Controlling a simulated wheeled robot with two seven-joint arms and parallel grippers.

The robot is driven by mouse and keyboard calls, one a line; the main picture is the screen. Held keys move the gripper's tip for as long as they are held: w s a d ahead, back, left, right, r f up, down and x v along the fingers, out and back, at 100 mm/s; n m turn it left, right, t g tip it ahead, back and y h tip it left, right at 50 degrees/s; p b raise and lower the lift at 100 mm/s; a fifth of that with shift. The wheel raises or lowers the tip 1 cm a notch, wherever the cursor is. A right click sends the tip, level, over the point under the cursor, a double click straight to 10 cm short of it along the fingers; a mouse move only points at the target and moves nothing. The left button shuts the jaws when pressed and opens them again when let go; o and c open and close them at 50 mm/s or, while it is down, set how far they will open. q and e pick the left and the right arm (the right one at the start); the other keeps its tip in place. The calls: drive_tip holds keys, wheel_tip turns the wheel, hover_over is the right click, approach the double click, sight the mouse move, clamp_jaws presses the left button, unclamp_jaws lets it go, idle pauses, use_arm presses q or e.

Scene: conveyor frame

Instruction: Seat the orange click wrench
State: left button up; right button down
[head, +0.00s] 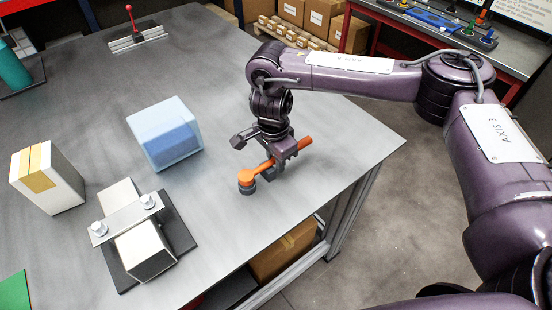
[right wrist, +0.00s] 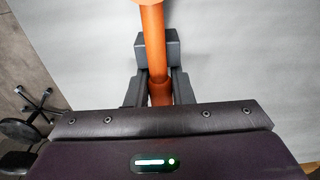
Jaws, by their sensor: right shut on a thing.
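The orange click wrench (head: 262,171) has a long handle and a round head with a dark socket (head: 247,188) below it. My right gripper (head: 277,166) is shut on its handle, above the right part of the grey table. Whether the socket touches the table is hard to tell. To the left, a clamp bar (head: 124,219) with two bolt heads (head: 148,201) lies across a white block on a dark plate (head: 178,236). My left gripper is not in view.
A translucent blue box (head: 165,133) stands between the wrench and a cream box with a yellow band (head: 47,178). A red-handled lever on a plate (head: 137,38) is at the back. Bare table (head: 225,245) lies between wrench and clamp.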

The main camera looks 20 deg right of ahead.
drive_tip(key=c, duration=1.2)
unclamp_jaws()
drive_tip(key=r, duration=0.7)
drive_tip(key=shift+a+r, duration=0.2)
drive_tip(key=shift+r, duration=0.2)
drive_tip(key=shift+s, duration=0.1)
